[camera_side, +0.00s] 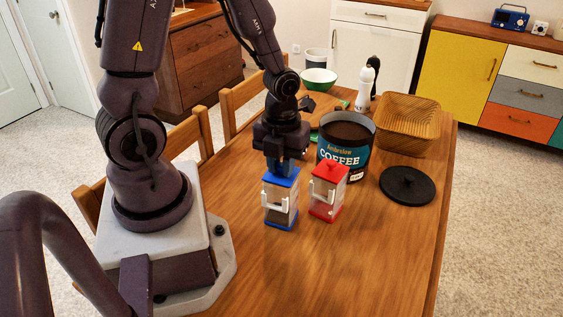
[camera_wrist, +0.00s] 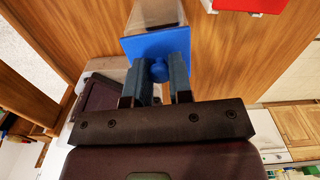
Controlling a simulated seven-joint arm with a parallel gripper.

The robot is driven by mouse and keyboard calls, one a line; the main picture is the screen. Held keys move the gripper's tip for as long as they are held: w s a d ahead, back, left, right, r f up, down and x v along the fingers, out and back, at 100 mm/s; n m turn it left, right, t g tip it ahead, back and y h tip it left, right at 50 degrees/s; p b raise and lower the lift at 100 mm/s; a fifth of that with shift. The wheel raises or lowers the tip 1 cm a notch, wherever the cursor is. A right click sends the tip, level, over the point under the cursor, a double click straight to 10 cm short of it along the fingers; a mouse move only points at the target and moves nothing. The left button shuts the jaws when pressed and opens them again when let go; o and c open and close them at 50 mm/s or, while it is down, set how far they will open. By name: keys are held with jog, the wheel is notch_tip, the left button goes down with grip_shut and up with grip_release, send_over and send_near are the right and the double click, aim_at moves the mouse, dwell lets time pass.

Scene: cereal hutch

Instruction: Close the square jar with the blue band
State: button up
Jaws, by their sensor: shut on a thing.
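The square jar with the blue band (camera_side: 281,205) stands upright on the wooden table, with clear walls, a blue base and a white latch on its front. Its blue lid (camera_side: 281,178) is at the jar's top; I cannot tell whether it is fully seated. My gripper (camera_side: 280,165) points down from above. In the wrist view my gripper (camera_wrist: 160,72) has its two fingers shut on the round blue knob of the lid (camera_wrist: 134,48). Part of the jar's clear wall (camera_wrist: 152,14) shows beyond the lid.
A similar jar with a red lid (camera_side: 328,192) stands close to the right. Behind are an open coffee tin (camera_side: 328,155), a wicker basket (camera_side: 408,142), a green bowl (camera_side: 319,79) and mills. A black round lid (camera_side: 407,186) lies right. The table's front is clear.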

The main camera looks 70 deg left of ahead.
jog(key=shift+f, duration=0.45)
dwell(1.5)
jog(key=o, duration=1.2)
jog(key=shift+o, duration=0.2)
jog(key=shift+r, duration=3)
grip_shut()
